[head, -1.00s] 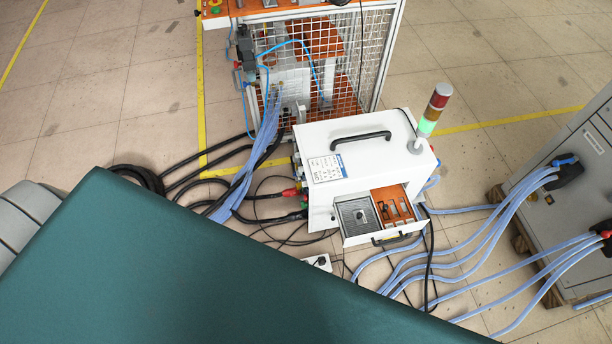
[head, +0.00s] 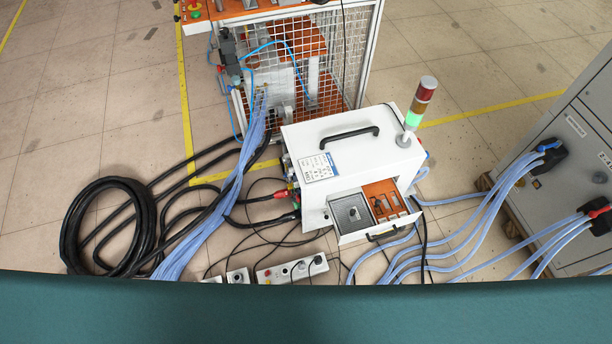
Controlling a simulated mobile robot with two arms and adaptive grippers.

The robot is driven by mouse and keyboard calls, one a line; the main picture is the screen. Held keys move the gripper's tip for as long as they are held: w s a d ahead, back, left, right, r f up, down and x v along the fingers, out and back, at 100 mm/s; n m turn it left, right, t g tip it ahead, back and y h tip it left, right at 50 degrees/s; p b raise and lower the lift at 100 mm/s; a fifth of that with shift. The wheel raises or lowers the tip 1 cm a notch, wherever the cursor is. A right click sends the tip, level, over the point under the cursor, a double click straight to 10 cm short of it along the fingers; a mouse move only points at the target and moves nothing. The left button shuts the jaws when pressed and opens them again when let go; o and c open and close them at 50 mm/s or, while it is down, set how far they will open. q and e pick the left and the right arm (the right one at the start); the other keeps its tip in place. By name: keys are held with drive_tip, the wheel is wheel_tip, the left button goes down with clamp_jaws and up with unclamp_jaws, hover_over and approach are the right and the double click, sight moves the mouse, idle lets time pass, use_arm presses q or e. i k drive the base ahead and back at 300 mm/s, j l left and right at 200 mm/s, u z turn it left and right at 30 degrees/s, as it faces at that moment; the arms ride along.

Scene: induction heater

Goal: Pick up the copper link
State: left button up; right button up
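A white box-shaped machine (head: 360,160) with a black top handle stands on the floor. Its front drawer (head: 352,239) is pulled open. The drawer's left part is a grey tray (head: 337,209) with a small dark round piece in it. Its right part is an orange insert (head: 378,187) with several small slots or parts. They are too small to tell which, if any, is the copper link. Neither of my grippers is in view.
A signal tower (head: 417,105) with its green segment lit stands on the machine. A mesh cage (head: 350,60) stands behind, a grey cabinet (head: 560,190) at right. Blue hoses (head: 480,225), a coiled black cable (head: 72,225) and power strips (head: 290,270) lie on the floor. A teal surface blocks the bottom.

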sight(376, 203)
drive_tip(key=z, duration=0.8)
